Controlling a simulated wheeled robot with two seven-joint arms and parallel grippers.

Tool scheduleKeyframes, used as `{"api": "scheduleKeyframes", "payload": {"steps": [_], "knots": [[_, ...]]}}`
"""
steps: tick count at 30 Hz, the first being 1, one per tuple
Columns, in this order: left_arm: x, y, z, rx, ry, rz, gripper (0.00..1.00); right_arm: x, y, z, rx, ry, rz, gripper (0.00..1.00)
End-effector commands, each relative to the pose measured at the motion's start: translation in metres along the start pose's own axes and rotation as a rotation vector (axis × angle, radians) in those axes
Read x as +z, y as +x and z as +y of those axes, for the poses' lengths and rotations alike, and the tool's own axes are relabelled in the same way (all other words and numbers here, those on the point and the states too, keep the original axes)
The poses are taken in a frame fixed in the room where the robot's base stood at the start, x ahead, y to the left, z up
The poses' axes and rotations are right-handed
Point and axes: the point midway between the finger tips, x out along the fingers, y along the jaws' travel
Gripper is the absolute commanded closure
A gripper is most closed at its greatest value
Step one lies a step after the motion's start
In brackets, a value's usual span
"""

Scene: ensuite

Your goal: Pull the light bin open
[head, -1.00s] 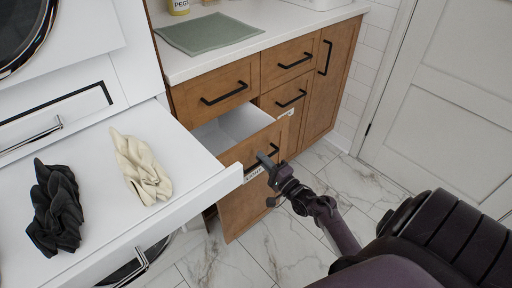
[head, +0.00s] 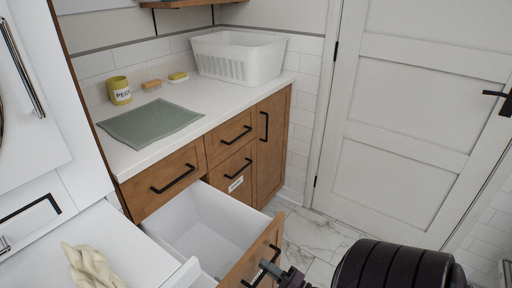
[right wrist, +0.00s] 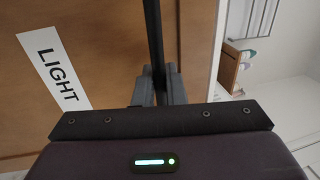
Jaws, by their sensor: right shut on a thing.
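The light bin (head: 250,268) is a pull-out with a wooden front and a white inside (head: 200,225). It stands well out from the cabinet, at the bottom of the head view, and its inside looks empty where visible. Its black bar handle (head: 263,262) is on the front. My right gripper (head: 277,271) is shut on that handle. In the right wrist view, the fingers (right wrist: 157,88) close around the handle bar (right wrist: 154,35), beside a white label reading LIGHT (right wrist: 53,68). My left gripper is out of view.
A cream cloth (head: 88,266) lies on a white shelf (head: 110,232) left of the bin. The counter holds a green mat (head: 150,124), a pegs pot (head: 119,91) and a white basket (head: 238,58). A closed door (head: 400,110) stands right; marble floor (head: 310,232) shows before it.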

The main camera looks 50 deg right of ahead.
Motion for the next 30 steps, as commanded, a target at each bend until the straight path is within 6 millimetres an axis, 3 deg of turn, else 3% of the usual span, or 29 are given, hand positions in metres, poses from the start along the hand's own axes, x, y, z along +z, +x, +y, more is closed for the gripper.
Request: {"api": "scheduleKeyframes", "payload": {"steps": [6, 17, 18, 21, 30], "knots": [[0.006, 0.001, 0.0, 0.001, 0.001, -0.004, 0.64, 0.001, -0.012, -0.001, 0.002, 0.002, -0.001, 1.0], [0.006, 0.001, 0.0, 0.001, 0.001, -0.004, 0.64, 0.001, -0.013, -0.001, 0.002, 0.002, -0.001, 1.0], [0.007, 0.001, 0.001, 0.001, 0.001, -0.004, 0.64, 0.001, -0.013, -0.001, 0.002, 0.002, -0.002, 0.85], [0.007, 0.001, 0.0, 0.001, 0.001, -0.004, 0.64, 0.001, -0.013, -0.001, 0.002, 0.002, -0.001, 0.75], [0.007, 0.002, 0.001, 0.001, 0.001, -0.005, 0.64, 0.0, -0.015, -0.001, 0.002, 0.0, -0.001, 0.75]]}}
